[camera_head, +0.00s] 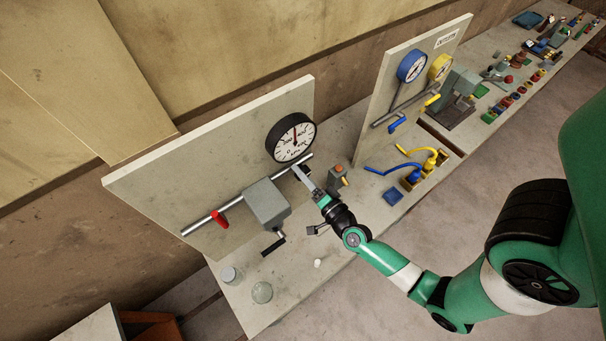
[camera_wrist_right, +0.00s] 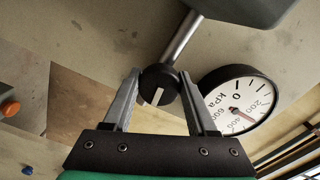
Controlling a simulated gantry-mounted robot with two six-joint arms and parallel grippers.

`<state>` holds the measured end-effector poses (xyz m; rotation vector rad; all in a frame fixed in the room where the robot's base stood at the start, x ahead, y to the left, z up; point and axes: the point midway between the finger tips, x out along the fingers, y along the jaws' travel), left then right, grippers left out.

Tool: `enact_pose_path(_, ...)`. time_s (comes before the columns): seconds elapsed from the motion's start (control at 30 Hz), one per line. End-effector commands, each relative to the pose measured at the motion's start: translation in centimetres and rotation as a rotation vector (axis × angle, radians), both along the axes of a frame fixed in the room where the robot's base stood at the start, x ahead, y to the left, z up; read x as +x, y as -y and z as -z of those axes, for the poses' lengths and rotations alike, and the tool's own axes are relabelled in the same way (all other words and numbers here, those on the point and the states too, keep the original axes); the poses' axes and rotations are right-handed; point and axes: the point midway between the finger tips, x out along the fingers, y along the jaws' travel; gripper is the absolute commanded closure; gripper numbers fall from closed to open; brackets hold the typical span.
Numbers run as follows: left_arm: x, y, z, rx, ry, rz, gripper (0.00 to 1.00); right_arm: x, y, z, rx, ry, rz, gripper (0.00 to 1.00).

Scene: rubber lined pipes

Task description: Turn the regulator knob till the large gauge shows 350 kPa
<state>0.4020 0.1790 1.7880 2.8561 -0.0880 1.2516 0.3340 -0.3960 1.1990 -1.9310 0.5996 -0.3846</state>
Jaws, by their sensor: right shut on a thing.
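The large gauge (camera_head: 291,138) has a black rim and a white face, and is mounted on the near upright panel. It also shows in the right wrist view (camera_wrist_right: 238,103), where its red needle points between the 200 and 400 marks; I cannot read it exactly. The regulator knob (camera_wrist_right: 158,86) is black with a white mark and sits at the end of a grey pipe. My right gripper (camera_wrist_right: 162,80) is shut on it, one finger on each side. In the head view my right gripper (camera_head: 299,171) reaches the pipe end below the gauge and hides the knob.
An orange-topped box (camera_head: 338,178) stands close right of my gripper. A second panel (camera_head: 376,120) rises beyond.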

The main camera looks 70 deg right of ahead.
Motion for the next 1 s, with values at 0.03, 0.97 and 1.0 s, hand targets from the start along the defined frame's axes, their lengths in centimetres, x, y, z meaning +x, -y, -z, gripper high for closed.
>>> enact_pose_path(0.03,0.00,0.00,0.03,0.000,0.000,0.000,1.00,0.00,-0.01,-0.06,0.015,0.012,0.000,0.98)
enact_pose_path(0.97,0.00,0.00,0.08,0.000,0.000,0.000,1.00,0.01,0.00,-0.07,0.068,0.048,0.000,0.12)
enact_pose_path(1.0,0.00,0.00,0.08,0.000,0.000,0.000,1.00,0.01,0.00,-0.06,0.068,0.048,0.000,0.12)
